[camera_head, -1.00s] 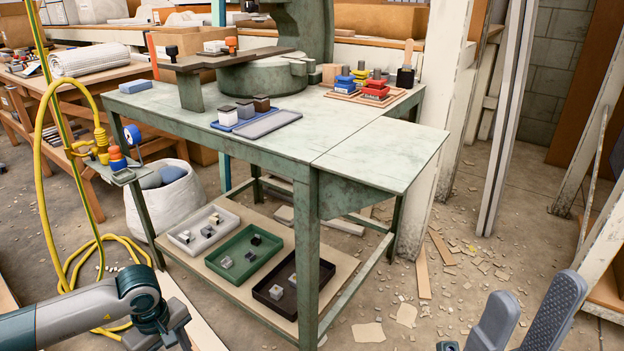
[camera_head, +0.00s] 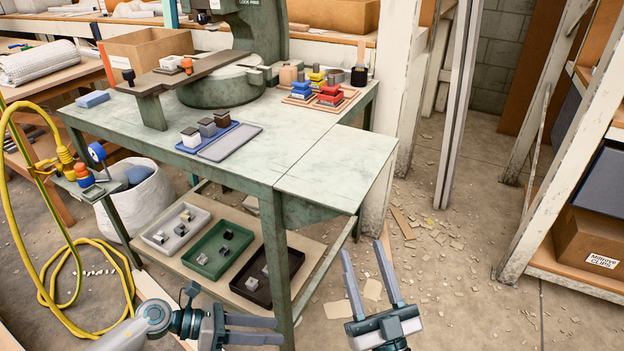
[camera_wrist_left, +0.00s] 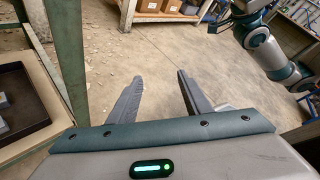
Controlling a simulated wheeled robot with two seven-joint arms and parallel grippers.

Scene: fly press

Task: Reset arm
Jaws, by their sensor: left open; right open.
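My left gripper (camera_head: 281,329) is at the lower middle of the head view, in front of the green table's near leg, with its fingers pointing right. It is open and empty. The left wrist view shows its two fingers (camera_wrist_left: 158,90) apart over bare floor. My right gripper (camera_head: 367,278) is right of the table, fingers pointing up and away, open and empty. The green work table (camera_head: 330,152) carries the fly press (camera_head: 222,85). My other arm (camera_wrist_left: 268,48) shows at the upper right of the left wrist view.
The lower shelf holds a white tray (camera_head: 158,238), a green tray (camera_head: 212,269) and a dark tray (camera_head: 284,257), each with small blocks. A yellow hose (camera_head: 46,258) hangs at the left. A shelf with a cardboard box (camera_head: 590,242) stands right. Floor between is free but littered.

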